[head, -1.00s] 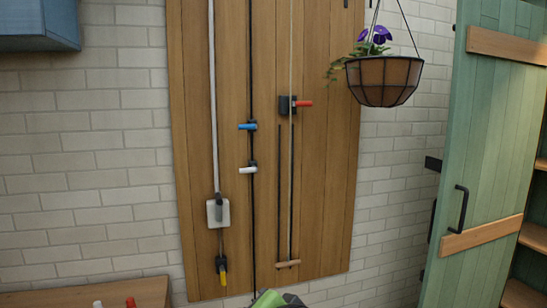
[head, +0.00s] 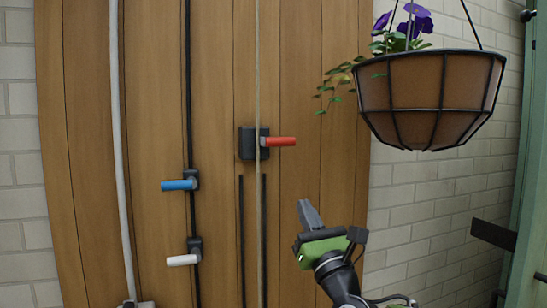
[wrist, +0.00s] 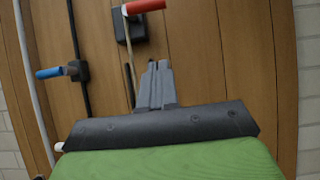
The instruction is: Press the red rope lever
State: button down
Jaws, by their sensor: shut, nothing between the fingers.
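The red rope lever (head: 279,142) sticks out to the right from a dark block (head: 248,143) on the wooden panel, beside a thin rope that runs up and down. In the wrist view the red lever (wrist: 143,6) is at the top, cut by the frame edge. My gripper (head: 307,208) is below and a little right of the lever in the head view, its fingers pointing up. The fingers (wrist: 156,75) are together and empty, apart from the lever. How far they are from the panel is hard to tell.
A blue lever (head: 180,185) and a white lever (head: 183,260) are on a dark rod to the left. A white pipe (head: 117,130) runs farther left. A hanging basket (head: 430,100) with purple flowers is at the upper right. A green door (head: 530,240) is at the right edge.

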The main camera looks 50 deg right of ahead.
aim_at(277, 141)
jog(key=w+d+r+p, duration=0.4)
jog(key=w+r+p, duration=0.3)
jog(key=r, duration=0.3)
dwell(0.3)
jog(key=shift+w+f, duration=0.1)
jog(key=shift+w+n+t+y, duration=0.1)
jog(key=shift+n+t+y, duration=0.2)
